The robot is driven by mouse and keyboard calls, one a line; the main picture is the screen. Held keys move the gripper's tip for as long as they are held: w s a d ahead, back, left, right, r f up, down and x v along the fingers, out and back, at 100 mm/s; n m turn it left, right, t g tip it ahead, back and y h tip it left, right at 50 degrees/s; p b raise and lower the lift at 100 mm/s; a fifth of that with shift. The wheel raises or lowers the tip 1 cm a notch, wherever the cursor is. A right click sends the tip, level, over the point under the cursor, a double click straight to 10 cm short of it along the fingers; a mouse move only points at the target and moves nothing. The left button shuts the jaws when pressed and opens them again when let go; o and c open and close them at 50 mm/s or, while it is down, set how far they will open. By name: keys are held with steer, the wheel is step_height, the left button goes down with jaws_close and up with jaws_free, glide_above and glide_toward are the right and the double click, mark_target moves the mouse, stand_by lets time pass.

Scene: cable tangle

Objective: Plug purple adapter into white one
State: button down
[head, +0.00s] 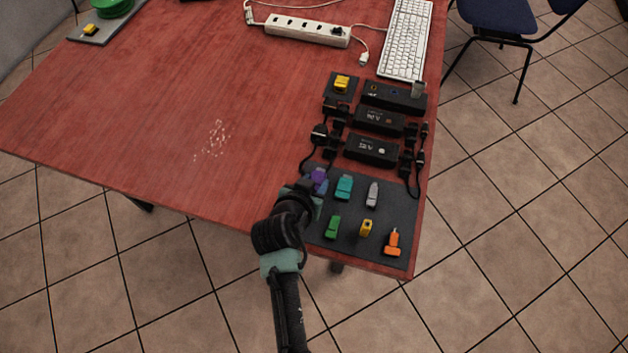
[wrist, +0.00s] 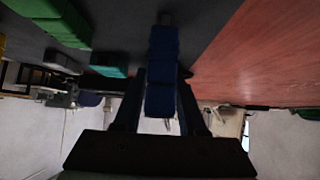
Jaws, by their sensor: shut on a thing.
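The purple adapter (head: 319,179) is at the upper left corner of the dark mat in the head view. My gripper (head: 311,190) is shut on it. In the wrist view the held piece (wrist: 162,75) looks dark blue and sits between both fingers. Whether it still touches the mat is unclear. A pale grey-white adapter (head: 372,194) stands on the mat to the right, beyond a teal adapter (head: 344,187). A white power strip (head: 307,32) lies at the far side of the table, with a dark plug (head: 337,31) at its right end.
The dark mat (head: 350,245) also holds green (head: 333,227), yellow (head: 366,228) and orange (head: 393,242) pieces. Black boxes with cables (head: 379,122) stand behind it. A white keyboard (head: 405,40) lies at the far right. The red table's middle and left (head: 150,110) are mostly clear.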

step_height(320, 180, up, 7)
steer(key=p, duration=0.6)
stand_by(0.3)
steer(key=c, duration=1.1)
jaws_free()
jaws_close()
